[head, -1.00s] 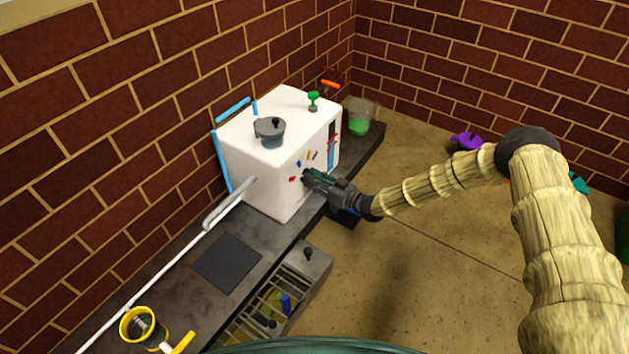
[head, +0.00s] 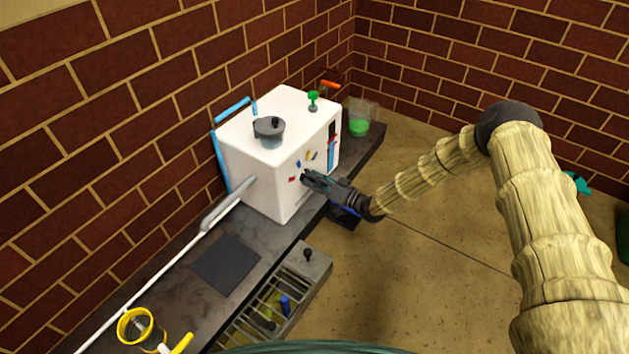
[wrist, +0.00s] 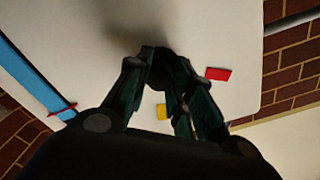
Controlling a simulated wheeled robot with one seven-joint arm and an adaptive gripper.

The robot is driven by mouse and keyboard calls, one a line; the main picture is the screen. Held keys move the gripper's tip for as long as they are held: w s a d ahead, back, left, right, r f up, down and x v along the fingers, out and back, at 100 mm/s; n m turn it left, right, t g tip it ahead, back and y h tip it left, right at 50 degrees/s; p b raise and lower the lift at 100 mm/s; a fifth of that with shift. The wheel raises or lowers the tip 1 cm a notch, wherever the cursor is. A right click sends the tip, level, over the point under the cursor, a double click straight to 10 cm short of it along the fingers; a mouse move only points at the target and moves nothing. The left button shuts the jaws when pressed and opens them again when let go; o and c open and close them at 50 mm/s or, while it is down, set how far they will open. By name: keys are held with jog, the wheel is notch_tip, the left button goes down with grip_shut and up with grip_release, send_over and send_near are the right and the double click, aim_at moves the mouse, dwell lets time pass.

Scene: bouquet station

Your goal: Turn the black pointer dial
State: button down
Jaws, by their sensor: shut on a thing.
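The black dial (wrist: 162,62) sits on the front face of the white machine (head: 262,167). In the wrist view it shows as a dark round shape between my fingertips, and its pointer cannot be made out. My gripper (head: 306,177) is at the machine's front face, shut on the dial; it also shows in the wrist view (wrist: 160,72). In the head view the gripper hides the dial. A red marker (wrist: 218,74) and a yellow marker (wrist: 162,111) lie on the face around the dial.
A grey lidded pot (head: 268,133) and a green knob (head: 313,98) are on top of the machine. A glass container with green contents (head: 358,122) stands at the right. A yellow-rimmed cup (head: 136,327) stands on the dark counter. A drip grate (head: 270,305) is below.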

dwell(0.4)
jog(key=c, duration=1.2)
grip_release()
jog(key=shift+a, duration=0.1)
jog(key=v, duration=1.2)
jog(key=shift+s+f, duration=0.1)
